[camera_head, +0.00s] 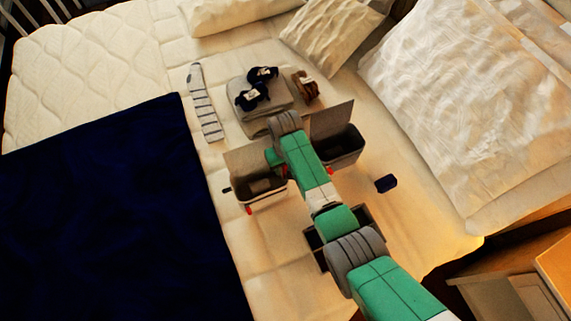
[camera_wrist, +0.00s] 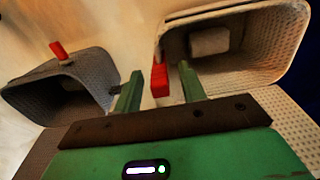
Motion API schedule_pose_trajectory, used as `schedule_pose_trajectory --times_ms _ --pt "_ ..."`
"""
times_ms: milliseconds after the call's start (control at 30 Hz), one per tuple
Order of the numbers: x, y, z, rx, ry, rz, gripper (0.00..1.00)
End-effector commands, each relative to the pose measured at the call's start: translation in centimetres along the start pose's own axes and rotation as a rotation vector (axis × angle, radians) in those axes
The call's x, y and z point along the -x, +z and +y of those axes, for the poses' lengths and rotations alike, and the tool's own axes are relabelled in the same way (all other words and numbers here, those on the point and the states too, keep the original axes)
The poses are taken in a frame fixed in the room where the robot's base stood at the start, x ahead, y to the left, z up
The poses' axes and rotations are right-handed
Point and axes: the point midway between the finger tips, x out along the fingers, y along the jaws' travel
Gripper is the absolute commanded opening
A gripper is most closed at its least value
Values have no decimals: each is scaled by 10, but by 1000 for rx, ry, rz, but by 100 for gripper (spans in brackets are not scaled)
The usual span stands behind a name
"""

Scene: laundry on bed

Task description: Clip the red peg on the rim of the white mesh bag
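The white mesh bag (camera_head: 262,196) stands open left of my arm in the head view; in the wrist view it is at the upper right (camera_wrist: 238,84), with a pale block inside. A red peg (camera_wrist: 160,80) stands at the left edge of its rim, between my gripper's fingers (camera_wrist: 160,78). A gap shows on each side of the peg, so the gripper is open around it. Whether the peg is clipped to the rim, I cannot tell. In the head view my arm hides the fingers. Another red peg (camera_head: 249,210) is at the bag's front left.
A grey bag (camera_head: 343,150) stands right of my arm, with a red peg (camera_wrist: 58,50) on its rim. A dark box (camera_head: 312,240) lies under my arm. Socks (camera_head: 205,105) and folded grey cloth (camera_head: 262,112) lie behind.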

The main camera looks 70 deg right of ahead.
Motion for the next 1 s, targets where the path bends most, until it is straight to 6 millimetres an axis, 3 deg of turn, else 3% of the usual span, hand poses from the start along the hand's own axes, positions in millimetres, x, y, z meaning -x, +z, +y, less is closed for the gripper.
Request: schedule_pose_trajectory --times_ms 233,500,633,1000 --pt "4 0 0 0 0 1 41" --pt "57 -1 0 0 0 3 41" --pt "73 0 0 0 -1 2 41" --pt "78 0 0 0 0 0 41"
